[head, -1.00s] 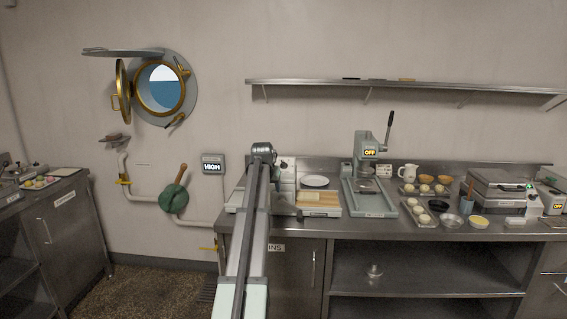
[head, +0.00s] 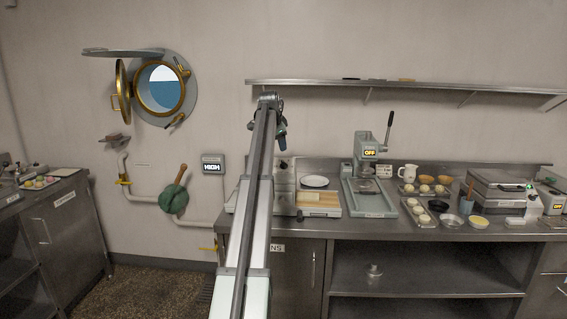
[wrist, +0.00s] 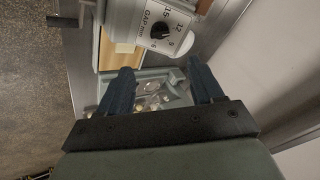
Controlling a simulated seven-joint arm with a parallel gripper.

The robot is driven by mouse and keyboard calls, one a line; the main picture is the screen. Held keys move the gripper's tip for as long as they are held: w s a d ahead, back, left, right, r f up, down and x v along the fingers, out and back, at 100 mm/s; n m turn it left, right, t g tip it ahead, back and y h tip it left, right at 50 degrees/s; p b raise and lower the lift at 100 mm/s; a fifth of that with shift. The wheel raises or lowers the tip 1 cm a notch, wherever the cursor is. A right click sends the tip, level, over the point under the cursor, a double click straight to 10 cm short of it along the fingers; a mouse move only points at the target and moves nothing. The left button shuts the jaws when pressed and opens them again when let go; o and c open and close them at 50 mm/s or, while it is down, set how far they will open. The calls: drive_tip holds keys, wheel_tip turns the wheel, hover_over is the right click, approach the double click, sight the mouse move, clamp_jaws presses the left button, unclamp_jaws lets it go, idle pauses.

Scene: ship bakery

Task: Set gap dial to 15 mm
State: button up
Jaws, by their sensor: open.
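The gap dial (wrist: 159,31) is a black round knob on a white panel marked "GAP mm", with the numbers 6, 9, 12 and 15 around it, at the top of the wrist view. A pale mark shows on the knob, but I cannot tell for certain which number it points to. My gripper (wrist: 162,84) is open and empty, with its two dark fingers apart below the dial in the wrist view and not touching it. In the head view my gripper (head: 282,126) is raised above the machine (head: 285,178) that carries the dial; my arm partly hides that machine.
Trays of dough balls (head: 419,213) and bowls lie further right. A wall shelf (head: 420,88) runs above.

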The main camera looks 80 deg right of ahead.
sight(283, 164)
drive_tip(key=x, duration=1.3)
drive_tip(key=shift+d+f, duration=0.2)
drive_tip(key=shift+f, duration=0.15)
drive_tip(key=c, duration=1.1)
